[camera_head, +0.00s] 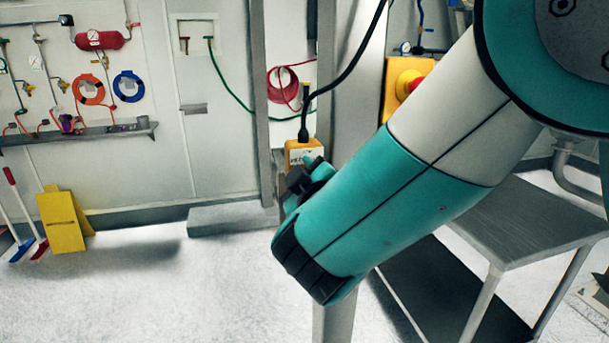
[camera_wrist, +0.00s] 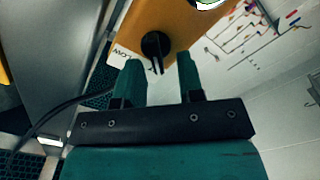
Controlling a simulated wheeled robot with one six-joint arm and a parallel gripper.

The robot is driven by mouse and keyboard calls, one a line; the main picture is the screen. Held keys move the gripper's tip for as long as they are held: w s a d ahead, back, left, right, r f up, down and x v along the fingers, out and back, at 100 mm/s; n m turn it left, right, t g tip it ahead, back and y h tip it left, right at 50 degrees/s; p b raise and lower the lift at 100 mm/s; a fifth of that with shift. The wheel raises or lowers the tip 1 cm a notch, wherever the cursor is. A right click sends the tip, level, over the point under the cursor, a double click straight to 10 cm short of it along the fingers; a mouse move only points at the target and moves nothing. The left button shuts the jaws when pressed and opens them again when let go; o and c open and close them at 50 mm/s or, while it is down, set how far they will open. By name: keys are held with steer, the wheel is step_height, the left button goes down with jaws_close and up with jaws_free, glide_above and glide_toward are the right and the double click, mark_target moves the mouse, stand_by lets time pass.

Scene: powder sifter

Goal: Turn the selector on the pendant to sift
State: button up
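The pendant (camera_head: 301,153) is a small yellow-orange box hanging on a black cable in the head view, partly hidden behind my arm. In the wrist view the pendant (camera_wrist: 178,22) fills the top middle. Its black selector knob (camera_wrist: 156,44) sits near the lower edge of the face, by a label that seems to read "LOW". My gripper (camera_wrist: 158,64) is open, its two teal fingers on either side of the knob's lower end. A gap shows at both sides, and I cannot tell how deep the knob sits between the fingertips. The selector's face is hidden in the head view.
A yellow box with a red button (camera_head: 409,84) is on the column to the right. A grey metal platform (camera_head: 525,218) stands at the right. A yellow floor sign (camera_head: 62,222) and brooms stand at the far left. The floor at front left is clear.

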steer(key=b+v, duration=0.8)
steer(key=v, duration=0.9)
steer(key=shift+s+b, duration=0.2)
steer(key=shift+b, duration=0.15)
steer(key=shift+d+r, duration=0.1)
